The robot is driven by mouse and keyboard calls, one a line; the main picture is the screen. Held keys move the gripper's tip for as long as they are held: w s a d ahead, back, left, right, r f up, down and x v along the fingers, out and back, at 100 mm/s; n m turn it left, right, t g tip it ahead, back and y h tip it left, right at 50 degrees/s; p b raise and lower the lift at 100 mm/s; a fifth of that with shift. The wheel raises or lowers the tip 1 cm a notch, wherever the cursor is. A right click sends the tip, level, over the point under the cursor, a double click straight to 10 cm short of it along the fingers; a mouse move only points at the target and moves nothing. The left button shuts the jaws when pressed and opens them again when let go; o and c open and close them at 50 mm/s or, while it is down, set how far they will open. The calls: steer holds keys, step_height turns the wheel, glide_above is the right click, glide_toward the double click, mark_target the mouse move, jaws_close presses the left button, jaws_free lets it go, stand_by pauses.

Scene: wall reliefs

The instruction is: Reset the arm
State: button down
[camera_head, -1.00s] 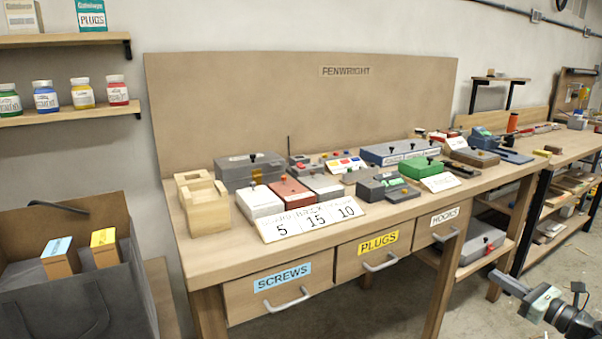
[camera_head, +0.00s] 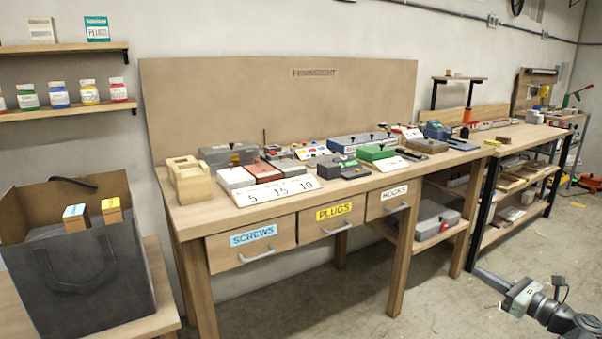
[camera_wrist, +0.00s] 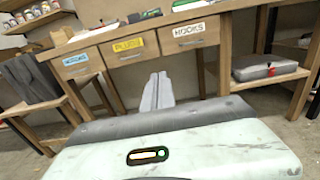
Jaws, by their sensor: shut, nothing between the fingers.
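My arm shows at the lower right of the head view, with my gripper (camera_head: 486,276) held out to the left over the floor, well to the right of and below the workbench top (camera_head: 190,207). In the wrist view my gripper (camera_wrist: 158,92) points forward toward the bench drawers. Its fingers are together and hold nothing. No object touches it.
The workbench has drawers marked SCREWS (camera_head: 252,243), PLUGS (camera_head: 333,218) and HOOKS (camera_head: 394,197), with several boxes on top. A dark bag (camera_head: 85,270) stands at the left. A grey case (camera_head: 432,220) lies on the lower shelf. Floor before the bench is clear.

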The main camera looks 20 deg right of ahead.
steer(key=w+a+f+n+g+y, duration=0.1)
steer(key=w+a+n+g+y, duration=0.2)
steer(key=w+a, duration=0.85)
steer(key=w+a+f+n+g+y, duration=0.1)
steer(key=w+a+n+y, duration=0.25)
steer(key=w+a, duration=0.75)
steer(key=a+f+n+g+y, duration=0.2)
steer(key=a+f+n+g, duration=0.15)
steer(key=a, duration=1.25)
steer(key=a+f+n+g, duration=0.4)
steer(key=a+f+g, duration=0.15)
steer(key=a, duration=0.75)
steer(key=s+a+f+n+g+h, duration=0.4)
steer(key=s+a+f+n+h, duration=0.45)
steer(key=f+n, duration=0.35)
steer(key=d+f+n+h, duration=0.1)
steer(key=d+n+h, duration=0.2)
steer(key=d+n, duration=0.5)
step_height(320, 180, up, 34)
steer(key=p, duration=3.3)
steer(key=shift+s+a+f+g+p, duration=0.2)
steer(key=shift+s+g+p, duration=0.1)
steer(key=shift+p, duration=0.1)
